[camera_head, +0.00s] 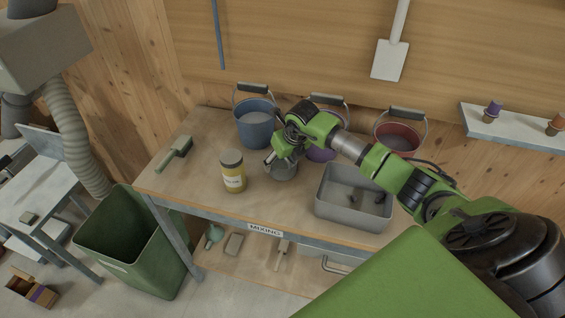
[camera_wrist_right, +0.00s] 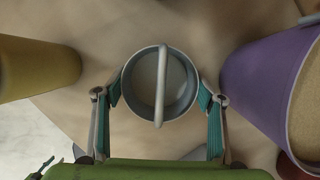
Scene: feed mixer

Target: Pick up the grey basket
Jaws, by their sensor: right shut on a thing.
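My right gripper (camera_head: 279,159) is shut on a small grey round pail (camera_head: 285,171), which also shows upright in the right wrist view (camera_wrist_right: 172,97). The fingers grip its sides, one on each side, and its arched handle spans the open top. The pail is over the table, but I cannot tell whether it touches the top. My left gripper is not in view.
A yellow jar (camera_head: 233,177) stands left of the pail. Blue (camera_head: 254,133), purple (camera_head: 318,154) and red (camera_head: 398,146) buckets line the table's back. A green bin (camera_head: 145,262) stands on the floor.

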